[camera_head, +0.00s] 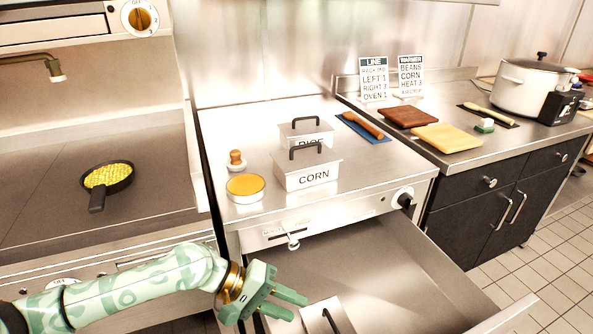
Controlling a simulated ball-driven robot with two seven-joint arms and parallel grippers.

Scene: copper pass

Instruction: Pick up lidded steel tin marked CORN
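The lidded steel tin marked CORN (307,180) stands upright on the steel counter, with a dark arched handle on its lid. A second lidded tin (294,135) stands right behind it, its label partly hidden by the CORN tin's handle. My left gripper (297,306) is in front of the counter and well below the CORN tin, over the left side of the open drawer. Its two fingers are apart, with nothing seen between them. My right gripper is not in view.
The drawer (400,268) is pulled out; a steel container with a dark handle (313,318) shows near my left gripper. A yellow-topped round tin (245,190) and a wooden knob-shaped item (236,161) stand left of CORN. A pan of corn (122,178) sits farther left.

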